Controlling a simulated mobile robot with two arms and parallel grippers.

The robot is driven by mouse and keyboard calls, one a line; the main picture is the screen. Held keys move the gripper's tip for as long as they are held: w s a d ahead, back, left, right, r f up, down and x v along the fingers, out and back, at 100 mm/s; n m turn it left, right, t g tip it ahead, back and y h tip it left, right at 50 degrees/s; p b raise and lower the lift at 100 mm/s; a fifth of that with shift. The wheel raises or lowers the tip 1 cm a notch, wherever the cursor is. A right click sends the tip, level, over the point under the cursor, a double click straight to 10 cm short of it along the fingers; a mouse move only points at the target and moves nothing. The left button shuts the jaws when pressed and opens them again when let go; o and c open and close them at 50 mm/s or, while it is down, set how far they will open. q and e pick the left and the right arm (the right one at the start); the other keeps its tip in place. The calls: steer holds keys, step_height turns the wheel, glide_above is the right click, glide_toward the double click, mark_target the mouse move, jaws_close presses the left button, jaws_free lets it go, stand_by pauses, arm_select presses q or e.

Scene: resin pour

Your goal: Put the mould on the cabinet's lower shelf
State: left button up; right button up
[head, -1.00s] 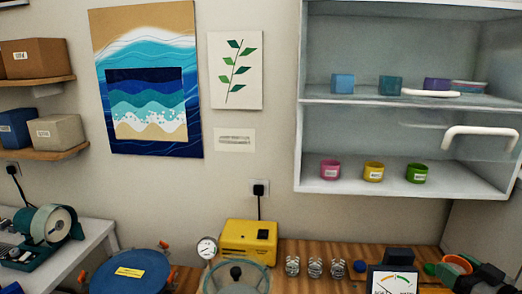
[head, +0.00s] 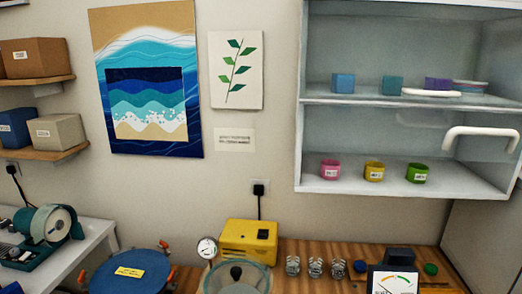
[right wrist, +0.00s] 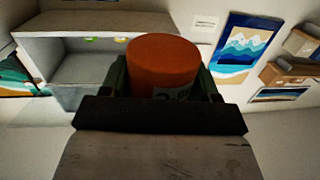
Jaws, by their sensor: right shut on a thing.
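In the right wrist view my right gripper (right wrist: 162,82) has its dark green fingers on either side of an orange round mould (right wrist: 163,58), shut on it. A pale label shows on its lower side. Neither this gripper nor the mould shows in the head view. The white cabinet (head: 299,150) hangs on the wall at the right of the head view, and also shows at the left of the wrist view (right wrist: 60,48), apart from the mould. My left gripper is out of view.
The upper shelf (head: 365,99) holds coloured blocks and pale dishes. A white handle (head: 480,133) crosses the cabinet's right side. The lower shelf shows free room beside the cups.

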step_height(320, 180, down, 11)
steer(key=b, duration=1)
